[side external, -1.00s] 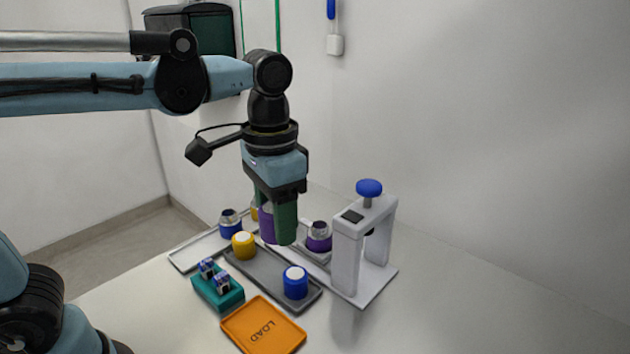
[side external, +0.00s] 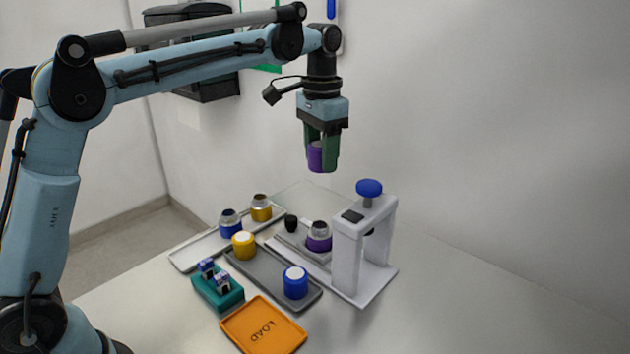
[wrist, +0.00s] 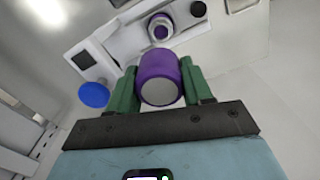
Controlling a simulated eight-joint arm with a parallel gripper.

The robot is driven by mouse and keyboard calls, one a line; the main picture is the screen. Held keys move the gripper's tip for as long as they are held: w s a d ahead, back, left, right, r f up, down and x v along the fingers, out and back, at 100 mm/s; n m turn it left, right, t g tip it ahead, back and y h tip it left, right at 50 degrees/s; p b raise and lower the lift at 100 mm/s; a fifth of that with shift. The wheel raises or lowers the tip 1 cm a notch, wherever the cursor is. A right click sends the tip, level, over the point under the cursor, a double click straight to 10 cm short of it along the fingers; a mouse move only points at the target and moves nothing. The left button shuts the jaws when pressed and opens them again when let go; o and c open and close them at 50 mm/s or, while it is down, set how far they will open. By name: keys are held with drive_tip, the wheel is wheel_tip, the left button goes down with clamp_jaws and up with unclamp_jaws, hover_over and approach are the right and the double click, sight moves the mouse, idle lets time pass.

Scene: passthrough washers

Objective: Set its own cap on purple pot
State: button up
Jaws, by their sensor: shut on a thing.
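My gripper (side external: 322,160) is shut on the purple cap (side external: 315,157), with a green finger on each side of it. It holds the cap high above the table, roughly over the purple pot. The cap also shows between the fingers in the wrist view (wrist: 160,80). The purple pot (side external: 319,243) stands upright and uncapped on the white base of the press, with its silver neck facing up. It also shows beyond the cap in the wrist view (wrist: 160,27). Cap and pot are well apart.
The white press (side external: 347,262) with a blue knob (side external: 369,187) stands right of the pot. A light tray (side external: 190,256) holds blue and yellow pots. A grey tray (side external: 265,273) holds yellow and blue caps. A teal block (side external: 219,295) and an orange LOAD tray (side external: 285,337) are in front.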

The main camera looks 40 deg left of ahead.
wheel_tip(320, 180, down, 10)
idle(0.9)
drive_tip(key=shift+w+a+f, duration=0.1)
drive_tip(key=shift+f, duration=0.2)
idle(0.8)
drive_tip(key=shift+f, duration=0.7)
drive_tip(key=shift+f, duration=0.2)
drive_tip(key=shift+f, duration=0.4)
drive_tip(key=shift+f, duration=0.4)
idle(0.5)
idle(0.4)
drive_tip(key=o, duration=1.5)
drive_tip(key=shift+c, duration=0.2)
